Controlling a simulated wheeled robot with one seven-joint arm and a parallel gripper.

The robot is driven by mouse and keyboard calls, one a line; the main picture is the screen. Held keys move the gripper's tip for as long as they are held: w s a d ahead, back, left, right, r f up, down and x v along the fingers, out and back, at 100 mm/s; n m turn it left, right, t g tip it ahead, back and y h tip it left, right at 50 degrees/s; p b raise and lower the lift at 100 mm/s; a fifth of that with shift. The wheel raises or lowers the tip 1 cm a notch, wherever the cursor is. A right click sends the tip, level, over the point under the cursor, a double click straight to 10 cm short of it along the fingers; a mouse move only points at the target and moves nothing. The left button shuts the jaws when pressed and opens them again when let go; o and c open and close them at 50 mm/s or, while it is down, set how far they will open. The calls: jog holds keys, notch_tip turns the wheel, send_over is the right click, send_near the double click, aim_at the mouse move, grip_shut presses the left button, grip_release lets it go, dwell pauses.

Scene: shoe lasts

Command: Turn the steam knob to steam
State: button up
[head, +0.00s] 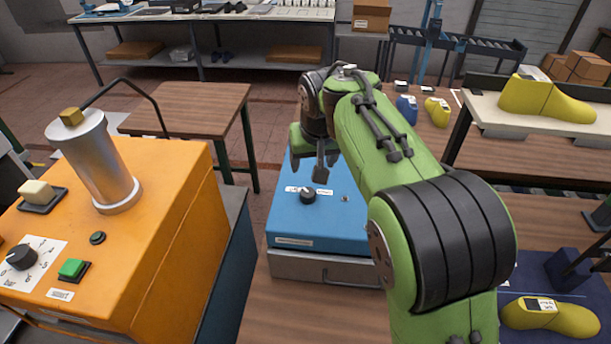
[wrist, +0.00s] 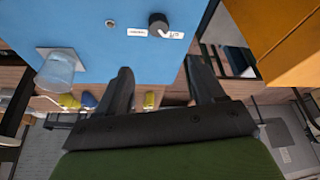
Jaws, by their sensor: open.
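The black round knob (head: 307,195) sits on the top of the blue box (head: 283,228), with small white labels just behind it. In the wrist view the knob (wrist: 157,20) is near the top edge, beside two white labels (wrist: 137,32) too small to read surely. I cannot tell surely which label the knob points to. My gripper (head: 309,168) is open and empty above the box, just behind the knob in the head view. In the wrist view its two fingers (wrist: 158,66) stand apart, with the knob beyond the tips and not between them.
An orange machine (head: 165,235) with a metal cylinder (head: 97,165), another dial knob (head: 22,257) and a green button (head: 71,268) stands at left. A clear cup-like piece (wrist: 58,68) stands on the blue box. Yellow shoe lasts (head: 548,98) are at right.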

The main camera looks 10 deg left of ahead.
aim_at(310, 192)
jog(key=x, duration=1.5)
jog(key=shift+s+d+f, duration=0.1)
jog(key=shift+s, duration=0.2)
jog(key=c, duration=1.1)
jog(key=shift+o, duration=0.2)
jog(key=m+h+p, duration=0.1)
jog(key=m, duration=0.3)
jog(key=shift+h, duration=0.3)
jog(key=m+h+p, duration=0.1)
jog(key=m, duration=0.1)
jog(key=m+p, duration=0.2)
jog(key=m, duration=0.1)
jog(key=shift+h, duration=0.4)
jog(key=m+h+p, duration=0.1)
jog(key=m+p, duration=0.1)
jog(key=m+g+p, duration=0.1)
jog(key=m+p, duration=0.2)
jog(key=shift+r+h, duration=0.25)
jog(key=shift+h, duration=0.15)
jog(key=shift+f+m+g+h+p, duration=0.15)
jog(key=shift+m+g+p, duration=0.3)
jog(key=shift+m, duration=0.5)
jog(key=shift+m+g+h+p, duration=0.15)
jog(key=shift+m+g+p, duration=0.3)
jog(key=shift+m, duration=0.5)
